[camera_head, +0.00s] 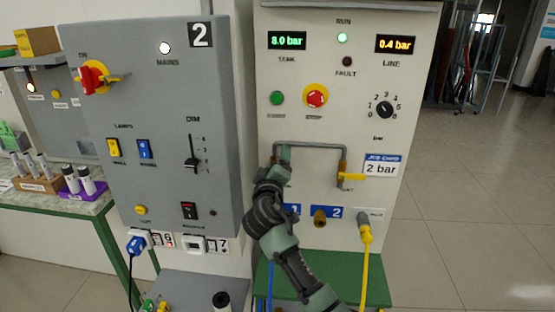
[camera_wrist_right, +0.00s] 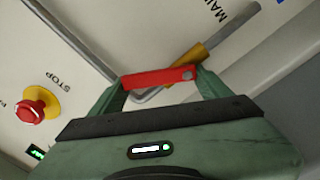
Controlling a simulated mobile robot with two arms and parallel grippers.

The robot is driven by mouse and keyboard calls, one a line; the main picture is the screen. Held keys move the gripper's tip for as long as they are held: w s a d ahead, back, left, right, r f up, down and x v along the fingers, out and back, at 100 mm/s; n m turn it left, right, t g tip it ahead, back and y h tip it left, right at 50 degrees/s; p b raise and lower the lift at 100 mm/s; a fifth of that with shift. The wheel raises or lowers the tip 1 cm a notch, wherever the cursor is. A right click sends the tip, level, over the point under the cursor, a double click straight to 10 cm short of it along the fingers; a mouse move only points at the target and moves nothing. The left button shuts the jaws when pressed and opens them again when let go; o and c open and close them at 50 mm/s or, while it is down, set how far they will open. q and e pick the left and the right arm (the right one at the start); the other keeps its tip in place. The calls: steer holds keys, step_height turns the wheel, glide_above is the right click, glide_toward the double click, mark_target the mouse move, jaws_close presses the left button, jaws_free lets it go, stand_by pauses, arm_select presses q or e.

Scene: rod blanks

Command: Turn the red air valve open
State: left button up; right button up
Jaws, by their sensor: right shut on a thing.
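The red valve handle (camera_wrist_right: 158,78) shows in the right wrist view as a flat red bar spanning the space between my right gripper's fingers (camera_wrist_right: 160,85). The gripper is shut on it. A brass-coloured fitting (camera_wrist_right: 192,57) and grey pipe lie just behind the handle. In the head view my right gripper (camera_head: 281,156) is at the left leg of the grey pipe (camera_head: 312,145) on the white panel, and it hides the red handle there. A yellow lever (camera_head: 352,177) points right on the pipe's right leg. My left gripper is not in view.
The white panel (camera_head: 270,72) shows 8.0 bar for tank and 0.4 bar for line. A red stop button (camera_head: 316,96) and selector knob (camera_head: 384,109) are above the pipe. The card (camera_head: 382,165) reads 2 bar. A yellow hose (camera_head: 366,255) hangs right; a grey switch cabinet (camera_head: 165,115) stands left.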

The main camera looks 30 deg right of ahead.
steer(key=n, duration=0.1)
steer(key=n+p, duration=0.1)
steer(key=n, duration=0.1)
steer(key=shift+w+a+r+p, duration=0.25)
steer(key=shift+a+r+p, duration=0.05)
steer(key=shift+r+p, duration=0.05)
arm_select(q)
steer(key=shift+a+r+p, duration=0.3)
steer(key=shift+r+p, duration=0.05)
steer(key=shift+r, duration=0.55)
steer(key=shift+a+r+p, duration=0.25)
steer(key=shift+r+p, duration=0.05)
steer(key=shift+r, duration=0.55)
arm_select(e)
steer(key=shift+w+a+f+n, duration=0.1)
steer(key=shift+w+a+n, duration=0.05)
steer(key=shift+n, duration=0.65)
steer(key=shift+w+a+n, duration=0.1)
steer(key=shift+a+n, duration=0.05)
steer(key=shift+n, duration=0.65)
